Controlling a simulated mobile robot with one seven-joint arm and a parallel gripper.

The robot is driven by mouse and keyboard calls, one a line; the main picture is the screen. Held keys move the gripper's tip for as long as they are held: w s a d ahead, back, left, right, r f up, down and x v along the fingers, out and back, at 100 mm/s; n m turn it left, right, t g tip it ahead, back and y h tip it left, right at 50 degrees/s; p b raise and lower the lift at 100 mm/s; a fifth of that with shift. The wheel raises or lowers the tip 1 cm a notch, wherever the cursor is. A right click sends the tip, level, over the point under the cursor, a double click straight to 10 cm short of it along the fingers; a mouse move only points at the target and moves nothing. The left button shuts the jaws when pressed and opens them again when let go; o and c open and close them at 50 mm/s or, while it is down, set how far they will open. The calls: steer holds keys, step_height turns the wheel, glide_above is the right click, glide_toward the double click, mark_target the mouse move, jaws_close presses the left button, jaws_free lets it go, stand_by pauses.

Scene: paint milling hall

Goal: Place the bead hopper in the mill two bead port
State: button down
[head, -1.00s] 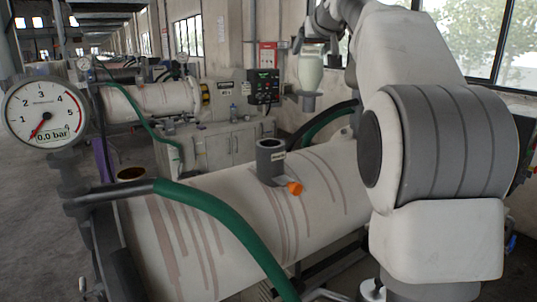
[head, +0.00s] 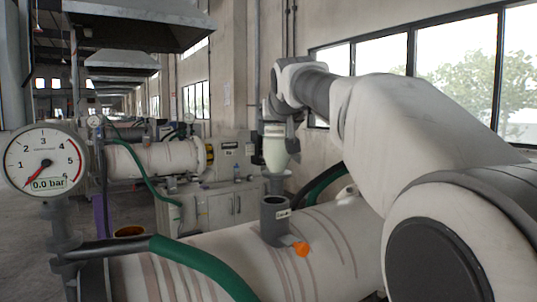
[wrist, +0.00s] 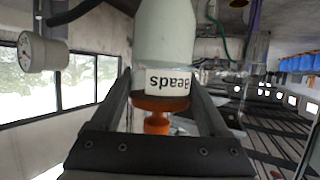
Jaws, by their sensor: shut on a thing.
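The bead hopper (head: 275,148) is a pale green tapered vessel with a grey spout below. It hangs upright from my gripper (head: 275,126). In the wrist view the hopper (wrist: 165,35), with a "Beads" label and an orange part at its end, sits between the fingers of my gripper (wrist: 163,76), which are shut on it. The bead port (head: 275,222) is a grey upright tube with a small label, too small to read, on the near mill (head: 225,262). The spout appears just above the port's rim; their depth alignment is unclear.
An orange knob (head: 301,248) sticks out at the port's foot. A green hose (head: 200,265) crosses the near mill's front. A pressure gauge (head: 43,162) stands at left, reading 0.0 bar. A second mill (head: 155,158) and a cabinet (head: 222,206) stand behind. Windows line the right wall.

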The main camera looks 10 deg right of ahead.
mark_target(275, 151)
steer(key=shift+s+a+f, duration=0.1)
steer(key=shift+s+a, duration=0.1)
steer(key=shift+a, duration=0.1)
steer(key=shift+f+b, duration=0.45)
steer(key=shift+f, duration=1.4)
steer(key=shift+f+b, duration=0.4)
steer(key=shift+f, duration=0.25)
jaws_free()
steer(key=shift+f, duration=0.2)
